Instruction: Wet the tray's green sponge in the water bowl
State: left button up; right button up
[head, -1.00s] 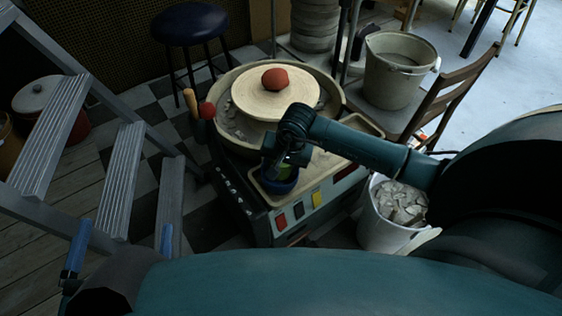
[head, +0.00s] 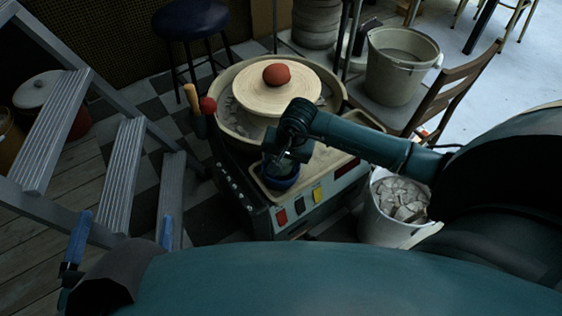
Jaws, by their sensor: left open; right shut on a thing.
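The blue water bowl (head: 282,182) sits on the tray (head: 262,190) at the front of the pottery wheel. My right gripper (head: 283,161) reaches down over the bowl and is shut on the green sponge. The sponge is hidden now by the gripper and the bowl's rim, so I cannot see whether it touches water. My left gripper (head: 126,220) is open and empty at the lower left, with its blue fingers apart in front of the stepladder.
The wheel head (head: 262,95) carries a red clay lump (head: 277,74). Tools (head: 195,105) stand at the wheel's left. A bucket of scraps (head: 395,215) stands to the right, a grey bucket (head: 398,65) and chair (head: 455,85) behind. A stepladder (head: 120,180) fills the left.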

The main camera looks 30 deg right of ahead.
jog(key=shift+r+p, duration=1.85)
jog(key=shift+r, duration=1.1)
jog(key=shift+r, duration=0.1)
jog(key=shift+r+p, duration=1.4)
jog(key=shift+r, duration=0.6)
jog(key=shift+f, duration=0.1)
